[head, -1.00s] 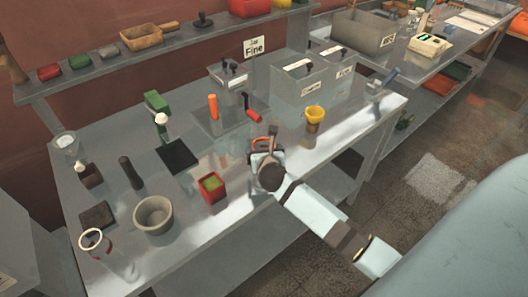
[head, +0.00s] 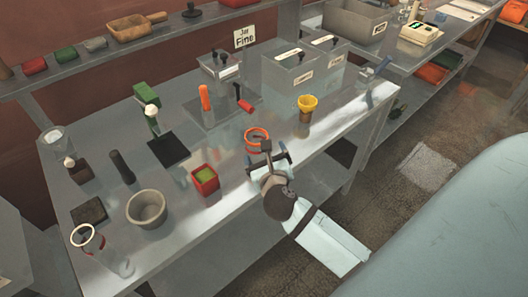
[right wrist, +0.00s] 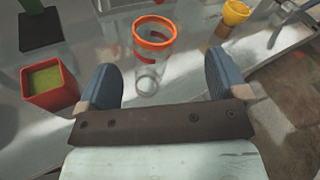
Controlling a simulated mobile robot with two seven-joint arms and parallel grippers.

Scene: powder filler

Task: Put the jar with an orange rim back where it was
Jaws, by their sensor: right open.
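The clear jar with an orange rim (head: 256,136) stands upright on the metal table, right of centre. It also shows in the right wrist view (right wrist: 155,45), ahead of and between the fingers. My right gripper (head: 268,158) is open and empty at the jar's near side. In the right wrist view its two blue-grey fingers (right wrist: 161,72) are spread wide, and the jar's upper part lies beyond their tips. I cannot tell whether a finger touches the jar. My left gripper is not in view.
A red box with green contents (head: 205,180) is to the left. A grey bowl (head: 147,208) and a red-rimmed glass jar (head: 100,250) are farther left. Labelled grey bins (head: 290,78) stand behind.

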